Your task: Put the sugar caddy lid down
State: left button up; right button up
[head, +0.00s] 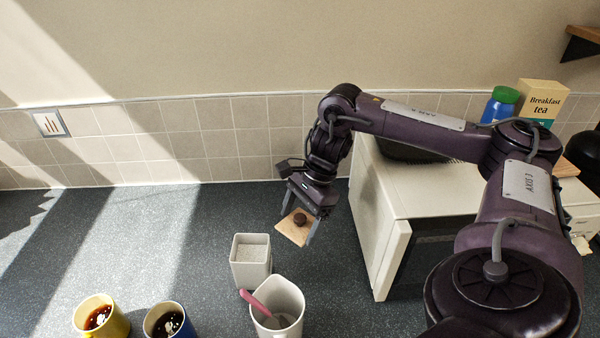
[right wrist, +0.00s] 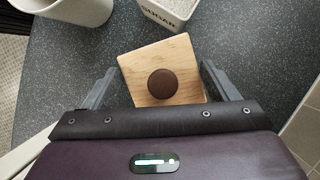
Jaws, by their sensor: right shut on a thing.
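The sugar caddy lid (head: 288,234) is a square light-wood plate with a dark round knob. My right gripper (head: 298,228) is shut on it, one finger on each side. In the right wrist view the lid (right wrist: 135,68) sits between the two fingers, knob facing the camera. I cannot tell for sure whether it touches the counter. The open white sugar caddy (head: 250,272), full of white sugar, stands just in front of the lid and to its left. In the right wrist view the caddy (right wrist: 160,14) shows its SUGAR lettering. My left gripper is out of view.
A white container (head: 290,318) with a pink-handled spoon stands near the caddy. A yellow mug (head: 112,322) and a blue mug (head: 170,322) hold dark drink. A cream microwave-like box (head: 385,215) stands right of the gripper. The dark speckled counter (head: 190,235) is clear left of the caddy.

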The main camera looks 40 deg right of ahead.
aim_at(295, 263)
notch_tip(295, 263, down, 6)
jog(key=shift+f+p, duration=0.2)
jog(key=shift+p, duration=0.6)
notch_tip(295, 263, down, 5)
jog(key=shift+r+p, duration=0.1)
jog(key=shift+p, duration=0.5)
jog(key=shift+f, duration=0.35)
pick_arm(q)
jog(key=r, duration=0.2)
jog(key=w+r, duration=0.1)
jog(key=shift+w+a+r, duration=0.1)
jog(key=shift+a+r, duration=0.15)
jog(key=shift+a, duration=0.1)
pick_arm(e)
jog(key=shift+f, duration=0.15)
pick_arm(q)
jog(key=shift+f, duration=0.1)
pick_arm(e)
jog(key=o, duration=0.9)
